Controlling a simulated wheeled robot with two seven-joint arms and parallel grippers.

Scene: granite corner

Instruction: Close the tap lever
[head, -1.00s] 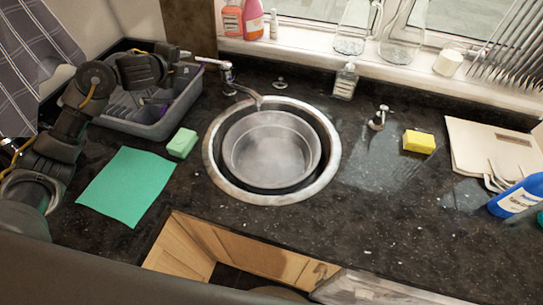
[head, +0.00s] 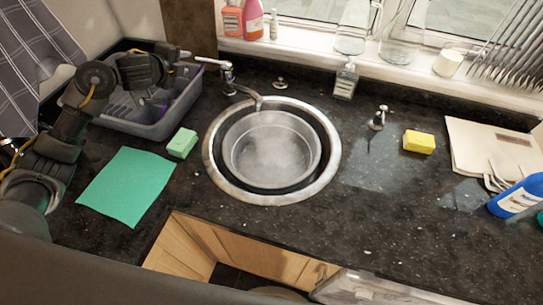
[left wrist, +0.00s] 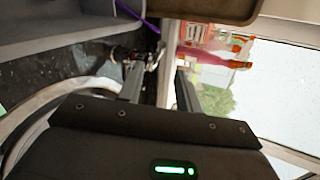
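The chrome tap (head: 228,76) stands at the back left of the round sink, its spout reaching over the sink rim. Its thin pale lever (head: 207,61) points left toward my left gripper. My left gripper (head: 189,61) is at the lever's outer end, above the grey basin's right side; I cannot tell whether it touches the lever. In the left wrist view the two fingers (left wrist: 161,84) stand apart with nothing clearly between them, and the tap (left wrist: 143,57) shows beyond the left finger. My right gripper is not in view.
The round sink (head: 327,165) holds a metal bowl (head: 271,150). A grey basin (head: 165,126) stands under my left arm. A green sponge (head: 182,143) and green cloth (head: 127,187) lie in front. A soap bottle (head: 345,81) stands right of the tap, by the windowsill.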

